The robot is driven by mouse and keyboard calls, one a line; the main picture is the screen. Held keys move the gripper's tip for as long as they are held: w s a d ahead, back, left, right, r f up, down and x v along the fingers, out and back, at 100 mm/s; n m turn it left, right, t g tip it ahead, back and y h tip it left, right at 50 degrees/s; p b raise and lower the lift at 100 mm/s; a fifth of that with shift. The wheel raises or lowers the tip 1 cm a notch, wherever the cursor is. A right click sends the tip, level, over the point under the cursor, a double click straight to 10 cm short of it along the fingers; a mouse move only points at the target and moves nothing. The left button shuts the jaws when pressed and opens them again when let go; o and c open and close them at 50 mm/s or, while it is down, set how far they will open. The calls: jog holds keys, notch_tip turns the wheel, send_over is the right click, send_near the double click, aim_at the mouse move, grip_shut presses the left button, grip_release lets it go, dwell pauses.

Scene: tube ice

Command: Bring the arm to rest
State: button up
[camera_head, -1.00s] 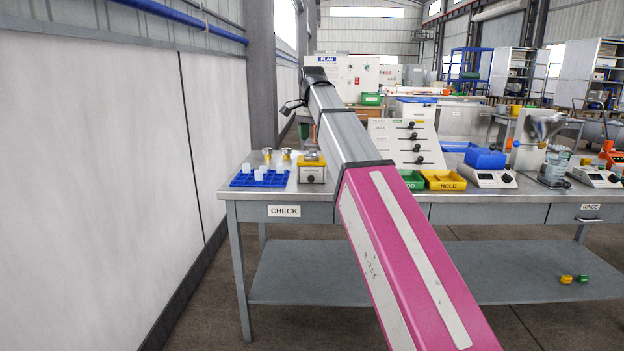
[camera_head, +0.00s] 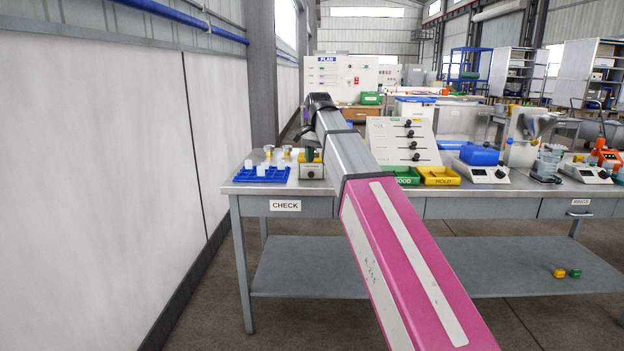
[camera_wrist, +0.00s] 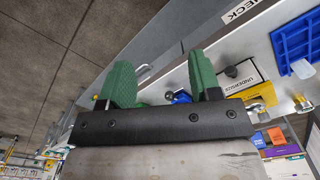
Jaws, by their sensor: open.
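My arm (camera_head: 395,240), pink and grey, reaches from the lower right of the head view over the workbench (camera_head: 480,207). Its black wrist end is above the bench's left part, and the fingertips are hard to make out there. In the wrist view my gripper (camera_wrist: 163,78) has two green fingers spread wide apart with nothing held between them. Beyond the fingers lie the bench edge, a yellow and white box (camera_wrist: 243,78) labelled UNDERSIZE and a blue rack (camera_wrist: 296,45) with white pieces.
The blue rack (camera_head: 262,175) and the box (camera_head: 311,171) stand at the bench's left end. Green (camera_head: 404,175) and yellow (camera_head: 438,176) trays, a sloped panel (camera_head: 402,141) and scales (camera_head: 484,174) stand to the right. A white wall (camera_head: 95,180) bounds the left side.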

jog(key=s+d+f+n, duration=0.1)
jog(key=s+d+f, duration=0.15)
jog(key=f, duration=0.65)
jog(key=s+d+f+n, duration=0.1)
jog(key=d+f, duration=0.3)
jog(key=f, duration=0.5)
jog(key=s+d+f+n, duration=0.2)
jog(key=d+f, duration=0.1)
jog(key=f, duration=0.6)
jog(key=s+d+f+n, duration=0.1)
jog(key=s+d+f, duration=0.2)
jog(key=s+f, duration=0.3)
jog(key=s+d+f+n, duration=0.2)
jog(key=s+d+f, duration=0.2)
jog(key=s+f, duration=0.3)
notch_tip(320, 180, down, 5)
jog(key=shift+s+d+f, duration=0.15)
jog(key=shift+s+d, duration=0.05)
jog(key=shift+s, duration=0.1)
